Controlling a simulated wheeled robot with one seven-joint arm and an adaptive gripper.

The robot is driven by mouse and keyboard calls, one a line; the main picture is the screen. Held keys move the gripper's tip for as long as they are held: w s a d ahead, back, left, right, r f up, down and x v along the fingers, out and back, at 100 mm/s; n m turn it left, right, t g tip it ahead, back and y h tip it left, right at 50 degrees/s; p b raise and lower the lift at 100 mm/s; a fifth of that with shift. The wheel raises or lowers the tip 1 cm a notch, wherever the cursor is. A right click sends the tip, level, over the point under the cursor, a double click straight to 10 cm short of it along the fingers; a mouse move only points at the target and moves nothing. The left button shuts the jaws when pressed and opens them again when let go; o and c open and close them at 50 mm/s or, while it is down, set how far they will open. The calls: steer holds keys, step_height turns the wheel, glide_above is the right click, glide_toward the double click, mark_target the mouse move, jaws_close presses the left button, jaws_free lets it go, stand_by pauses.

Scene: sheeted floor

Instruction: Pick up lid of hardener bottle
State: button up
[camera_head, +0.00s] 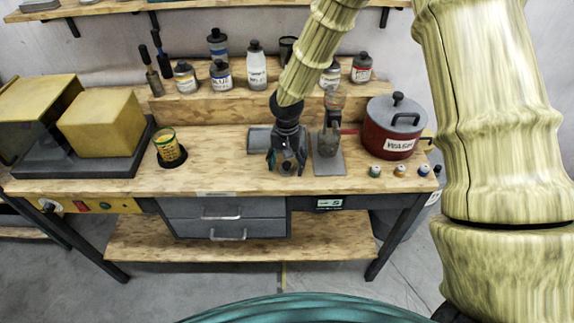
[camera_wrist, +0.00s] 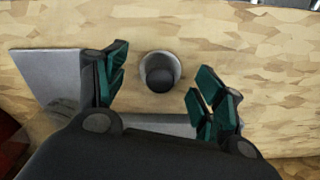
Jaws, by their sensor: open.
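A small round grey container with a dark knob-like lid (camera_wrist: 160,76) stands upright on the bench under my gripper in the wrist view. No label shows on it, so I cannot tell from the frames that it is the hardener bottle. My gripper (camera_wrist: 163,88) is open, with its green-padded fingers on either side of the lid and visible gaps to both. In the head view my gripper (camera_head: 286,162) points down near the front middle of the workbench, and its fingers partly hide the container (camera_head: 286,169).
A metal stand (camera_head: 328,166) is close to the right of my gripper, with a red WASH pot (camera_head: 390,128) beyond. Several small jars (camera_head: 399,171) line the front right. A yellow cup (camera_head: 168,147) stands left. Labelled bottles (camera_head: 221,75) fill the raised shelf.

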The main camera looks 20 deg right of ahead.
steer(key=shift+f, duration=0.3)
steer(key=c, duration=0.8)
steer(key=shift+r, duration=0.1)
steer(key=shift+c, duration=0.2)
